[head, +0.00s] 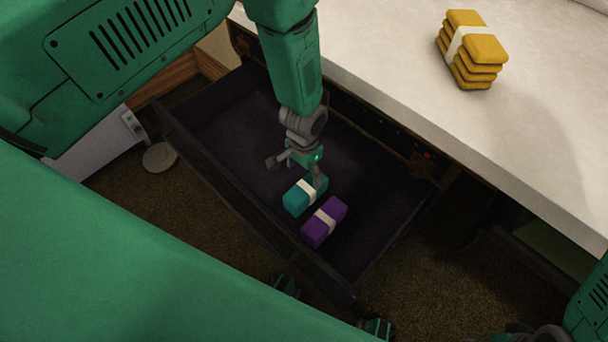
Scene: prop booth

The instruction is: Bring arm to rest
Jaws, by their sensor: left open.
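My left gripper (295,171) is open, its fingers spread, inside the open dark drawer (235,115). It is just above and behind a teal bundle (297,200) with a pale band. One finger appears close to the bundle's upper right end; I cannot tell whether they touch. A purple bundle (323,222) with a pale band lies next to the teal one in the drawer. My right arm shows only at the bottom right corner, and its fingers are out of view.
A white countertop (400,75) lies above the drawer, with a stack of yellow bundles (472,50) held by a pale band. The drawer's front wall (240,200) faces me. A small round pale disc (159,157) is on the brown carpet at left. The drawer's right part is clear.

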